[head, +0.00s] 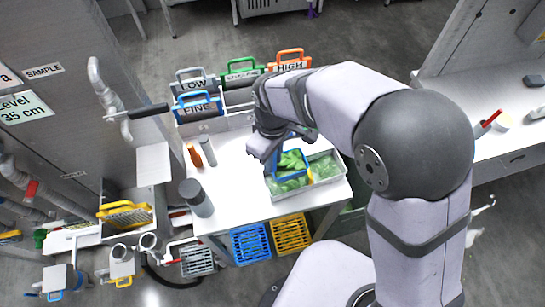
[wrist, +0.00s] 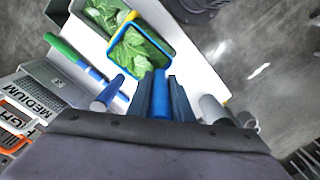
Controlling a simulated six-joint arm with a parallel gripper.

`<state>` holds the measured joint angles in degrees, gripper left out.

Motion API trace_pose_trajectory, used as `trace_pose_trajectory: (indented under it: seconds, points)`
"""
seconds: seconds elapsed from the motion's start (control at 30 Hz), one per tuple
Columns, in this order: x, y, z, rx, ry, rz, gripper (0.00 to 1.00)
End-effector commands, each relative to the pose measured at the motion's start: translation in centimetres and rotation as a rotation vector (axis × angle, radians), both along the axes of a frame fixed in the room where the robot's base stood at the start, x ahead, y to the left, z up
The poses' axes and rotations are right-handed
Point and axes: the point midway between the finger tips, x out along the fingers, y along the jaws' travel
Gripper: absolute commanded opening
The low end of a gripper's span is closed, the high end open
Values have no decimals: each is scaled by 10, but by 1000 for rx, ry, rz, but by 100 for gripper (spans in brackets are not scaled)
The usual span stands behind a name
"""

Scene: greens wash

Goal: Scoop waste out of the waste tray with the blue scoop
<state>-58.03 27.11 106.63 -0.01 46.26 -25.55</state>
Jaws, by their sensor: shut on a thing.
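The blue scoop (head: 277,165) has a rectangular blue rim, and green leaves (head: 291,161) lie in it. It is over or in the left part of the pale waste tray (head: 318,184), where more leaves show; I cannot tell whether it touches the tray. My gripper (head: 262,146) is shut on the scoop's handle. In the wrist view the blue handle (wrist: 160,95) runs between the fingers, and the leaf-filled scoop (wrist: 118,46) is ahead of them, with tray leaves beyond. My arm hides part of the tray's far side in the head view.
Blue (head: 249,243) and yellow (head: 291,233) crates are below the front edge.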

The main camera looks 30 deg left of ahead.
Motion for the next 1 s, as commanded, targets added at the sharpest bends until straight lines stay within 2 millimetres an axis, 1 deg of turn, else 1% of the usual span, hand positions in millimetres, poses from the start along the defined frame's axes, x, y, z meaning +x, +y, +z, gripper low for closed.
trace_pose_trajectory:
  seconds: [0.03, 1.0]
  points:
    - [0, 0, 3, 1, -1, 0, 0]
    - [0, 0, 29, 1, 0, 0, 0]
